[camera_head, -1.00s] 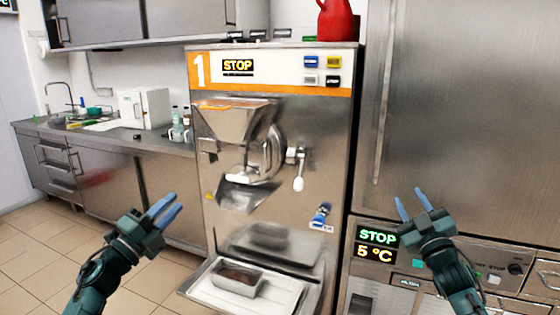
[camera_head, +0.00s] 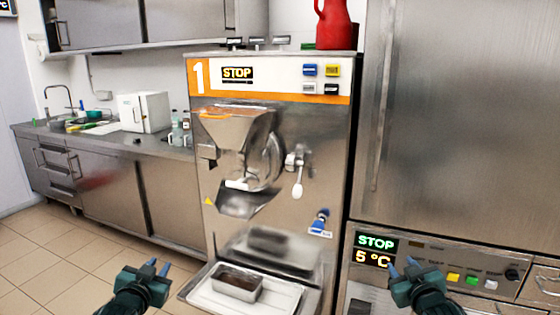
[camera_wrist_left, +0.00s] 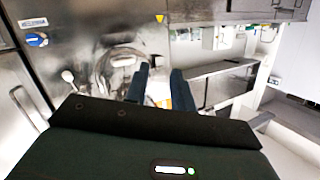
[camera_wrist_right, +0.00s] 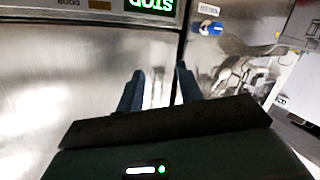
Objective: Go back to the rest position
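My left gripper (camera_head: 157,266) is low in the head view, left of the tray, with its blue fingers apart and nothing between them. Its fingers also show apart in the left wrist view (camera_wrist_left: 158,84). My right gripper (camera_head: 405,266) is low in the head view, in front of the blast chiller's control panel (camera_head: 440,262). Its fingers are apart and empty, as the right wrist view also shows (camera_wrist_right: 158,88). Neither gripper visibly touches anything.
The batch freezer (camera_head: 270,130) marked 1 stands in the middle. A metal pan (camera_head: 237,283) with dark contents sits on its white tray (camera_head: 283,297). A red jug (camera_head: 336,25) stands on top. A counter (camera_head: 110,150) runs along the left; tiled floor (camera_head: 60,260) is clear.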

